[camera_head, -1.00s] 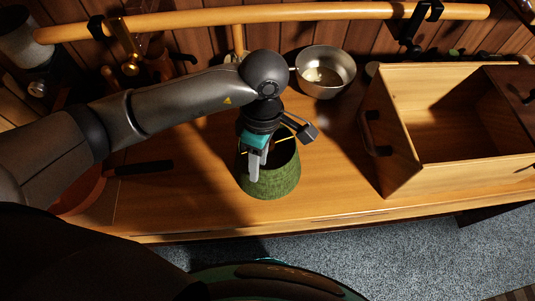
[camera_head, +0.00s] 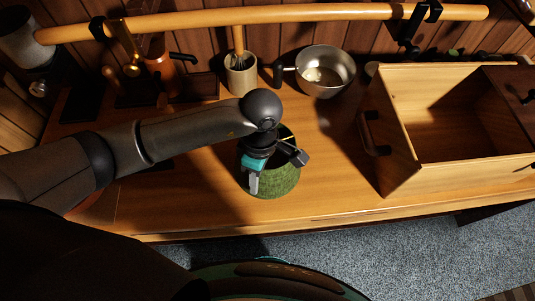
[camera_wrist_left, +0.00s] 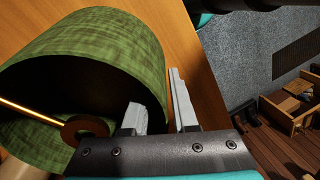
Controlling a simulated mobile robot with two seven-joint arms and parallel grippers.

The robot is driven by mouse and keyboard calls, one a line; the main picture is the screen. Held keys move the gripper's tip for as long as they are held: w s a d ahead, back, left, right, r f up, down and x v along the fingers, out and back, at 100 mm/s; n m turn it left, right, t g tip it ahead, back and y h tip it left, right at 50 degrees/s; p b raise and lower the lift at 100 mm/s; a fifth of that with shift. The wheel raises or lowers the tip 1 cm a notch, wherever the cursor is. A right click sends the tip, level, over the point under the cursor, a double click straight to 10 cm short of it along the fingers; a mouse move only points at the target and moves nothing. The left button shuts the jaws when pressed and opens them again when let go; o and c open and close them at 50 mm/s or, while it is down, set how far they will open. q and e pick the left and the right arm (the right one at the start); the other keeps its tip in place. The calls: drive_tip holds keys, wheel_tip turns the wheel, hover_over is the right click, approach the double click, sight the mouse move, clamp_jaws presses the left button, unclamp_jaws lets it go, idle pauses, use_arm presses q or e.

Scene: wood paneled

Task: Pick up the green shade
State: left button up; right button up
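The green shade (camera_head: 275,187) stands on the wooden counter near its front edge, with its open top facing up. It fills the upper left of the left wrist view (camera_wrist_left: 115,42), showing its dark inside and a brass rod with a ring. My left gripper (camera_head: 254,183) is at the left front rim of the shade. In the left wrist view, the left gripper's fingers (camera_wrist_left: 155,95) are apart: one lies over the dark inside, the other outside the wall. I cannot tell whether either touches the wall. My right gripper is not in view.
A wooden crate (camera_head: 398,150) stands at the right of the counter (camera_head: 330,190). A metal pot (camera_head: 325,88) and a utensil holder (camera_head: 241,82) stand behind the shade. A wooden rail (camera_head: 270,12) runs along the back. The counter right of the shade is clear.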

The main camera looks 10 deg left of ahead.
use_arm(q)
clamp_jaws()
idle(1.1)
